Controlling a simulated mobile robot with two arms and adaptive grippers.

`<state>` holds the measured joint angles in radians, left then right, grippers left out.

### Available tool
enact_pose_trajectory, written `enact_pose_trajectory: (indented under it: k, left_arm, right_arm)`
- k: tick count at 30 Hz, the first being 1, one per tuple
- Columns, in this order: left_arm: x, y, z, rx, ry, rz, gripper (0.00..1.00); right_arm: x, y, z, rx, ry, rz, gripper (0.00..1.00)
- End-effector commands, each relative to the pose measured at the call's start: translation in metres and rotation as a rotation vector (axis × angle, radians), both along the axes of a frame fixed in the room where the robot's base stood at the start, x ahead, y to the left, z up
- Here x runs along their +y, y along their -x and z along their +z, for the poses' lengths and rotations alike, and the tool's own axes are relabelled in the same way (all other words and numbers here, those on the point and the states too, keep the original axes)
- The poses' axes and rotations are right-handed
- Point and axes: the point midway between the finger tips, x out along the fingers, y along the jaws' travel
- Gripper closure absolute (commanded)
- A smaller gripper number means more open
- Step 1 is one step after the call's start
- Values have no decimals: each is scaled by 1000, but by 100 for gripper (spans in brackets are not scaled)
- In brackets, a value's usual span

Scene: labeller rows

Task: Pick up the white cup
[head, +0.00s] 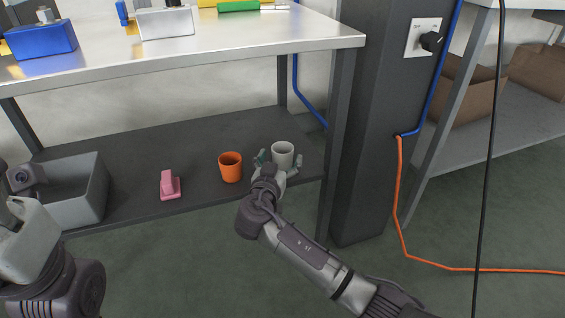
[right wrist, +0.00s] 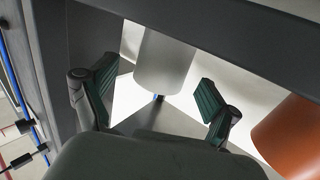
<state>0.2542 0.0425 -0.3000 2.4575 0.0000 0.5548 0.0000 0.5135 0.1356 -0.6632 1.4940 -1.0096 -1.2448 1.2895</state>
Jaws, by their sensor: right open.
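The white cup (head: 283,152) stands upright on the dark lower shelf of the bench, near its right end. My right gripper (head: 279,162) is open at the near side of the cup, one finger to its left and one to its right. In the right wrist view the cup (right wrist: 164,62) shows between and just beyond the open fingers (right wrist: 156,97), with a gap on each side. It does not appear gripped. Part of my left arm shows at the left edge of the head view, but I cannot make out its fingers.
An orange cup (head: 230,167) stands just left of the white cup and shows in the right wrist view (right wrist: 289,136). Farther left are a pink object (head: 170,186) and a grey bin (head: 92,192). The bench top (head: 290,32) overhangs the shelf; a bench leg (head: 337,135) stands right.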

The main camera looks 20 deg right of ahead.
Motion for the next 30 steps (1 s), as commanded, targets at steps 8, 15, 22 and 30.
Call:
enact_pose_trajectory:
  k: [8, 15, 22, 30]
  left_arm:
    - [-1, 10, 5, -51, -3, 2, 41]
    - [-1, 10, 6, -51, -4, 3, 41]
    - [-1, 10, 6, -51, -4, 3, 41]
    - [-1, 10, 6, -51, -4, 3, 41]
  right_arm:
    - [-15, -26, -3, 0, 1, 0, 12]
    - [-15, -26, -2, 1, 0, 0, 17]
    - [-15, -26, -3, 1, 0, 0, 55]
    - [-15, -25, -2, 1, 0, 0, 71]
